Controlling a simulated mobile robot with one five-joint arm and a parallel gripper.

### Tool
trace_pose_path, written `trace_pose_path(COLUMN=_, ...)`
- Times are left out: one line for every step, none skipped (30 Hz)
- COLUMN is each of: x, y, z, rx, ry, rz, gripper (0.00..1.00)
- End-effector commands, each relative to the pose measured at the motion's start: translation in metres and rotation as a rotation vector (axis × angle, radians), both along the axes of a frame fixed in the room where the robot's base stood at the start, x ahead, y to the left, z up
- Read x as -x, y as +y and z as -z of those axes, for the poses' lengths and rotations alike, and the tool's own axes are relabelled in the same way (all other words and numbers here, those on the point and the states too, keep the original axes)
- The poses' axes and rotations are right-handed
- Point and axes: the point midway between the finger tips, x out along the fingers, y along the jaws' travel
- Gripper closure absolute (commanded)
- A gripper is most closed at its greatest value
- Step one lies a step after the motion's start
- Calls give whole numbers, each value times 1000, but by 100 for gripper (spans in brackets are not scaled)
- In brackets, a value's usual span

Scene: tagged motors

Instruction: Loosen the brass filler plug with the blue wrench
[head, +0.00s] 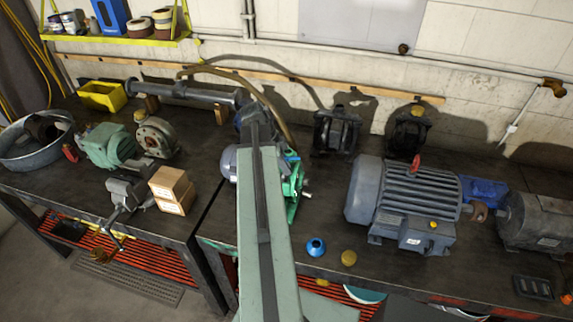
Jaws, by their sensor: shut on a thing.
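My arm (262,220) reaches up from the bottom middle of the head view over the bench. Its far end is dark, and I cannot make out my gripper's fingers or what they hold; they are hidden behind the arm. Behind the arm stands a green pump (296,190) with a small grey-violet motor (228,160) at its left, both partly covered. A small bright blue patch shows at the pump's top, too small to identify. I cannot pick out the blue wrench or the brass filler plug with certainty.
A big grey motor (405,205) stands at right. A blue cone-shaped piece (315,247) and a round brass-coloured piece (348,257) lie near the front edge.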

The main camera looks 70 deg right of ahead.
Motion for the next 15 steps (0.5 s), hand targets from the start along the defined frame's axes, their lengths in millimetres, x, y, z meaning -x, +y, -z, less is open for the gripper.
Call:
trace_pose_path(x=0, y=0, z=1, rx=-2, ry=-1, rz=-3, gripper=100)
trace_pose_path(x=-1, y=0, z=1, rx=-2, ry=-1, rz=-2, gripper=100)
trace_pose_path(x=-1, y=0, z=1, rx=-1, ry=-2, rz=-1, gripper=100)
trace_pose_path(x=-1, y=0, z=1, rx=-1, ry=-2, rz=-1, gripper=100)
trace_pose_path(x=-1, y=0, z=1, rx=-1, ry=-2, rz=-1, gripper=100)
trace_pose_path(x=-1, y=0, z=1, rx=-1, ry=-2, rz=-4, gripper=100)
trace_pose_path(x=-1, y=0, z=1, rx=-1, ry=-2, rz=-18, gripper=100)
trace_pose_path(x=0, y=1, z=1, rx=0, ry=-3, rz=-47, gripper=100)
trace_pose_path(x=0, y=2, z=1, rx=1, ry=-2, rz=-108, gripper=100)
trace_pose_path(x=0, y=2, z=1, rx=2, ry=-3, rz=-163, gripper=100)
trace_pose_path(x=0, y=2, z=1, rx=2, ry=-2, rz=-219, gripper=100)
trace_pose_path(x=0, y=1, z=0, rx=2, ry=-4, rz=-286, gripper=100)
trace_pose_path(x=-1, y=1, z=0, rx=3, ry=-3, rz=-328, gripper=100)
trace_pose_path(x=-1, y=0, z=0, rx=3, ry=-4, rz=-363, gripper=100)
trace_pose_path(x=-2, y=-1, z=0, rx=2, ry=-3, rz=-396, gripper=100)
